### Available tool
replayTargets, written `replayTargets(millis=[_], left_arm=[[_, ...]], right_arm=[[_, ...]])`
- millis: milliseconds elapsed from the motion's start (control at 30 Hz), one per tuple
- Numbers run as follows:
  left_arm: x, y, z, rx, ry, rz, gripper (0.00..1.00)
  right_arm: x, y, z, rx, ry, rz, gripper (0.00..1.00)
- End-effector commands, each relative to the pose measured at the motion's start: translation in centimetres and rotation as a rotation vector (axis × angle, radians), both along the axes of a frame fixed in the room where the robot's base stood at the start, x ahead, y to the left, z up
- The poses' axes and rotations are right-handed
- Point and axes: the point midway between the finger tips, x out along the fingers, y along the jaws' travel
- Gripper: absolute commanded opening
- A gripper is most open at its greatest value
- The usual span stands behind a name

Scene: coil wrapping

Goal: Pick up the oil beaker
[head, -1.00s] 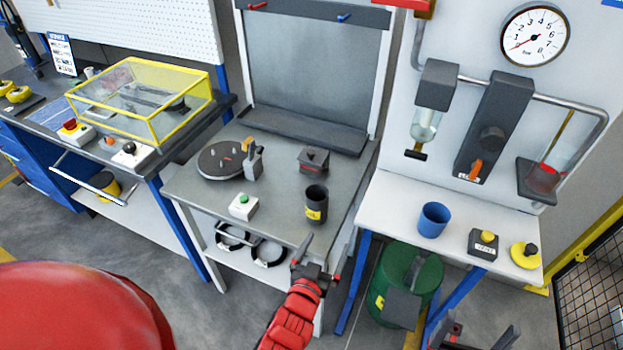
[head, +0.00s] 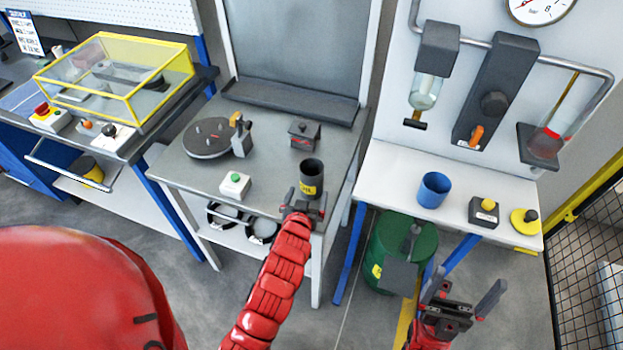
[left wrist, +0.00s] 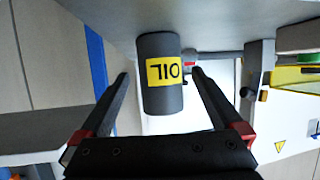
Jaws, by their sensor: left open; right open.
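The oil beaker (head: 312,177) is a dark grey cylinder with a yellow label, standing upright near the front right corner of the grey middle table. In the left wrist view the beaker (left wrist: 160,98) shows its "OIL" label and appears between the open fingers, near their tips. My left gripper (head: 303,196) is open at the front of the beaker; whether the fingers touch it cannot be told. My right gripper (head: 462,294) is open and empty, low in front of the white table at the right.
On the grey table (head: 200,180) are a dark round plate (head: 207,138), a green-button box (head: 235,185) and a small dark box (head: 304,134). The white table (head: 390,170) holds a blue cup (head: 434,190). A green drum (head: 385,250) stands below it.

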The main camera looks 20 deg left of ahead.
Motion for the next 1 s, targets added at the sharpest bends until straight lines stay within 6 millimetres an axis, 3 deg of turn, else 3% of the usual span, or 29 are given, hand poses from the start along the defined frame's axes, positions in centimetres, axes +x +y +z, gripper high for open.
replayTargets(millis=[367, 700, 1000], left_arm=[[2.0, 0.3, -0.5, 0.001, 0.001, 0.001, 1.00], [5.6, 0.8, -1.4, 0.000, -0.004, 0.001, 1.00], [6.2, 0.8, -2.1, -0.001, -0.002, 0.000, 1.00]], right_arm=[[0.0, 0.0, 1.5, 0.000, 0.000, 0.000, 1.00], [0.0, 0.0, 3.8, 0.000, 0.000, 0.000, 1.00], [0.0, 0.0, 3.9, 0.000, 0.000, 0.000, 1.00]])
